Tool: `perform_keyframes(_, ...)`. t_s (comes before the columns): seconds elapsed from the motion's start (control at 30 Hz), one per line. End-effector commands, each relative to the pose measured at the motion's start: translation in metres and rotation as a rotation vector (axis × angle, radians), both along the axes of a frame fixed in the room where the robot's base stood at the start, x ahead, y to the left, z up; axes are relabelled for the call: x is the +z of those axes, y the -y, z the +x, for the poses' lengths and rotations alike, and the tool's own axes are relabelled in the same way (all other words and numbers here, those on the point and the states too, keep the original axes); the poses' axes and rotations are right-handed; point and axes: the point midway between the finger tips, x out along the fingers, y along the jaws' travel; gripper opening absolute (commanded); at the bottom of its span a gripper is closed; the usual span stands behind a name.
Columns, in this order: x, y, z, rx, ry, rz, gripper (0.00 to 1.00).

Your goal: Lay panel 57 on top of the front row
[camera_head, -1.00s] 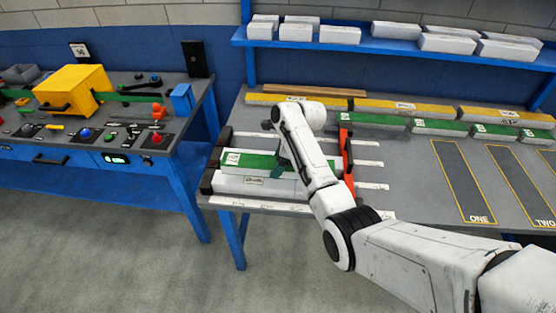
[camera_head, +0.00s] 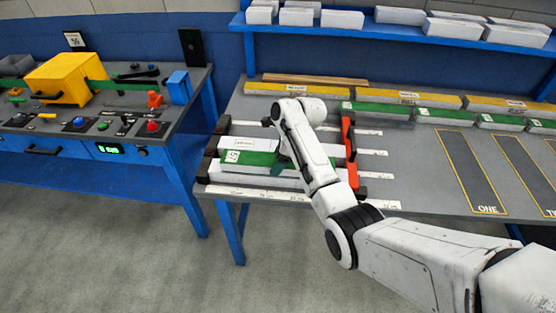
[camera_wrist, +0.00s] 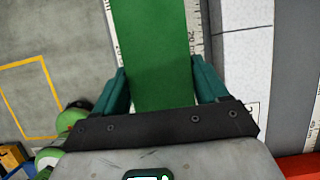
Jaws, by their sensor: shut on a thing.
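My gripper (camera_head: 281,162) is shut on a green-topped panel (camera_head: 251,158) with a white label at its left end; the label looks like 57. In the wrist view, my gripper (camera_wrist: 160,70) has its teal fingers on either side of the green panel (camera_wrist: 155,40). The panel lies along the front white panel (camera_head: 240,172) in the fixture, over or on it; I cannot tell whether they touch. Another white panel (camera_head: 238,143) lies just behind. My arm hides the right ends.
A red bar (camera_head: 349,150) closes the fixture's right side and a black stop (camera_head: 208,165) its left. A printed ruler strip (camera_head: 245,191) runs along the front edge. Green and yellow panels lie at the back (camera_head: 410,99). Marked bays (camera_head: 455,165) are bare at right.

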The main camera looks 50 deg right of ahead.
Motion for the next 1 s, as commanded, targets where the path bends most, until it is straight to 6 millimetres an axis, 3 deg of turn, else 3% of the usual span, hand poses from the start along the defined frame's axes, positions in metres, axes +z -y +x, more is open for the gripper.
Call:
perform_keyframes(0.53, -0.0093, 0.0003, 0.0003, 0.0, 0.001, -0.001, 0.37)
perform_keyframes(0.57, -0.0093, 0.0003, 0.0003, 0.0, 0.001, -0.001, 0.74)
perform_keyframes(0.83, -0.009, 0.0001, 0.0001, 0.0, 0.001, -0.001, 1.0)
perform_keyframes(1.0, -0.0096, 0.0, -0.0002, 0.0, -0.001, 0.001, 1.0)
